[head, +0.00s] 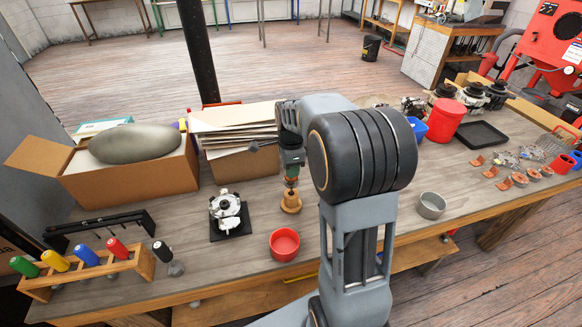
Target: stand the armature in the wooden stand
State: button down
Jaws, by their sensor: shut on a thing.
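My gripper (291,167) points down over the middle of the bench and is shut on the armature (291,182). The armature is a small upright part with a coppery band; its upper part is hidden by my gripper. The wooden stand (290,204), a small round tan block with a wider foot, stands on the bench directly below. The armature's lower end is at or just above the top of the stand; I cannot tell whether it has entered it.
A red bowl (284,244) stands in front of the stand, and a metal housing on a black plate (230,212) to its left. Cardboard boxes (128,178) stand behind. A grey cup (431,205) is to the right. A screwdriver rack (88,271) is at front left.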

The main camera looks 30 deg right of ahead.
jog(key=shift+f, duration=0.1)
jog(key=shift+f+b, duration=0.7)
jog(key=shift+f, duration=0.25)
jog(key=shift+f, duration=0.15)
jog(key=shift+f+b, duration=0.5)
jog(key=shift+f, duration=0.15)
jog(key=shift+f, duration=0.2)
dwell(1.0)
jog(key=c, duration=0.9)
grip_release()
jog(key=shift+o, duration=0.2)
